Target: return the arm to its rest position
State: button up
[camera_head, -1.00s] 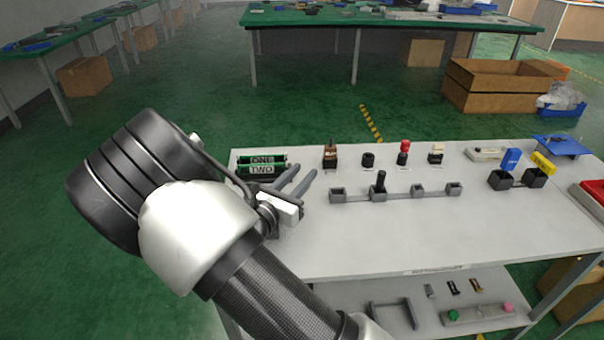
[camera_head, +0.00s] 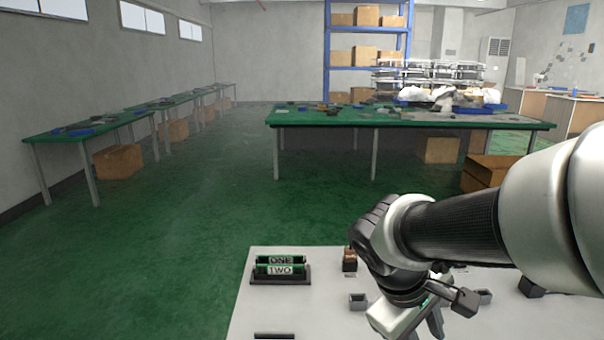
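My arm reaches in from the right edge of the head view, bent over the white table (camera_head: 300,318). My gripper (camera_head: 425,329) hangs at the arm's end over the middle of the table, pointing down toward the bottom of the view. Its two dark fingers look apart, with nothing seen between them. The fingertips are close to the lower picture edge. My arm hides much of the table's right side and most of the fixtures there.
A brown-topped fixture (camera_head: 349,259) and a small grey block (camera_head: 357,301) sit close left of my gripper. A green bench (camera_head: 330,117) stands behind, across open floor.

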jog(key=s+a+r+m+t+y, duration=0.4)
jog(key=s+a+r+m+y, duration=0.1)
jog(key=s+a+r+m, duration=0.15)
notch_tip(320, 180, up, 21)
jog(key=p, duration=2)
jog(key=shift+d+f, duration=0.2)
jog(key=shift+d, duration=0.05)
